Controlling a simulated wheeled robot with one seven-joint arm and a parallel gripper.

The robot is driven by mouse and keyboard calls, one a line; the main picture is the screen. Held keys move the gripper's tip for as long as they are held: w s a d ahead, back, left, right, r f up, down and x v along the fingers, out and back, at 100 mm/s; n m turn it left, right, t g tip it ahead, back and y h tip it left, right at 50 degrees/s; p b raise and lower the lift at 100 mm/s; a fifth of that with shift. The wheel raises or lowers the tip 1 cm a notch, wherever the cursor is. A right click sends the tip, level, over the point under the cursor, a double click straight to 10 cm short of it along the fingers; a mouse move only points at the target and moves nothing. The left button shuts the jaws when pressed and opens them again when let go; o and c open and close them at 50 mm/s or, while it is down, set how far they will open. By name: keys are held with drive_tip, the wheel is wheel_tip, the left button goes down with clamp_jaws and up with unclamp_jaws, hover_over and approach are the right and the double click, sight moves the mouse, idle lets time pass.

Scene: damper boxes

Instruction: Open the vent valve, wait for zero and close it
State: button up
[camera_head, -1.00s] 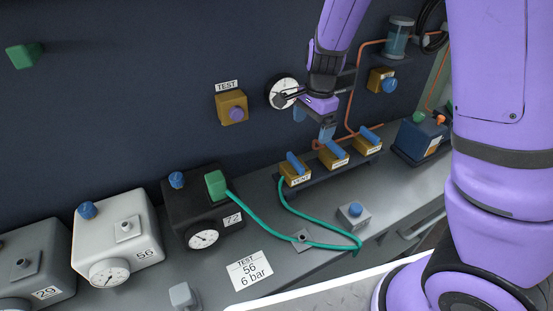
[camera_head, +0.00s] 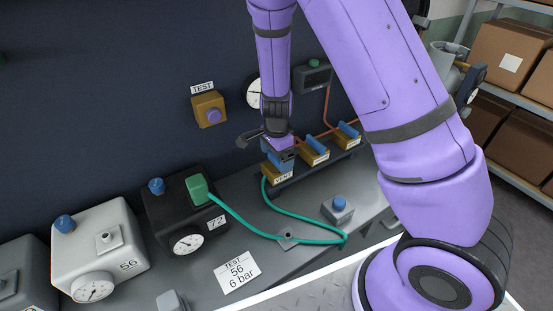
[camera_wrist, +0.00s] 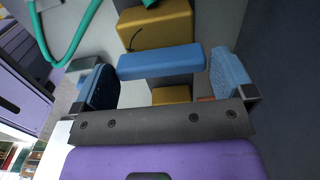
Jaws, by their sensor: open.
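The vent valve (camera_head: 279,175) is a yellow block labelled VENT, leftmost in a row of three, with a blue lever on top. My gripper (camera_head: 279,155) is over it and largely hides the lever in the head view. In the wrist view the blue lever (camera_wrist: 160,63) lies between the two blue finger pads of my gripper (camera_wrist: 163,80), with gaps on both sides. The gripper is open and not closed on the lever. The wall gauge (camera_head: 253,93) is partly hidden by my arm; its needle cannot be read.
Two more valves with blue levers (camera_head: 314,154) (camera_head: 347,138) stand close on the right. A teal hose (camera_head: 245,229) runs from the black box 72 (camera_head: 162,218) to the valve row. A white box 56 (camera_head: 125,245) and a test card (camera_head: 238,270) are at left. Shelves with cartons (camera_head: 510,55) stand right.

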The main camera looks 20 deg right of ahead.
drive_tip(key=shift+f, duration=0.7)
drive_tip(key=c, duration=0.6)
drive_tip(key=shift+o, duration=0.2)
